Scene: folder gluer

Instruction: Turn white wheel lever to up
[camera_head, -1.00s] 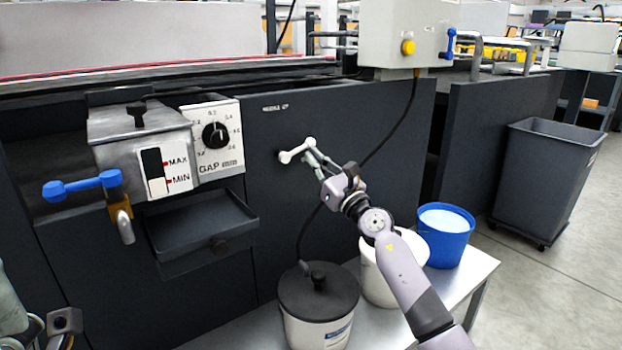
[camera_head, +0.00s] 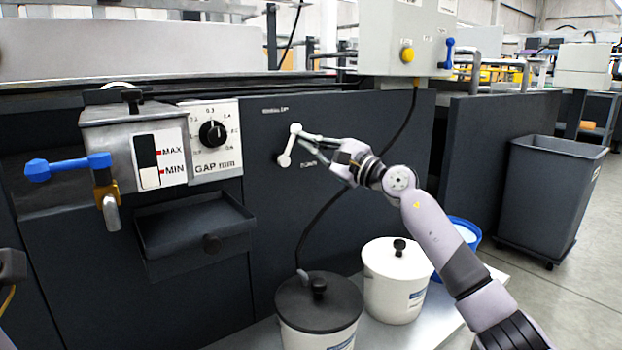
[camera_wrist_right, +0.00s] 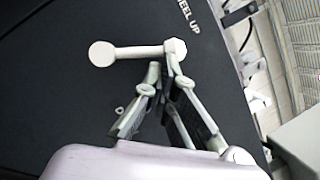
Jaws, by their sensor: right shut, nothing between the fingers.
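The white wheel lever (camera_head: 289,145) is on the dark machine panel, right of the gap dial. It stands steeply, tilted a little right of vertical, with its upper end toward the "WHEEL UP" label. In the right wrist view the lever (camera_wrist_right: 137,51) lies across the picture, one round end and one faceted end. My right gripper (camera_head: 312,141) is shut and empty, its fingertips by the lever's upper end from the right. In the wrist view the fingertips (camera_wrist_right: 162,72) are just below the faceted end; whether they touch it is unclear.
A grey tank (camera_head: 108,125) with a blue-handled valve (camera_head: 68,167) and an open tray (camera_head: 195,235) are at left. A black cable (camera_head: 345,190) hangs behind my right gripper. Lidded pots (camera_head: 398,290) stand on a low table below. A dark bin (camera_head: 545,195) is at right.

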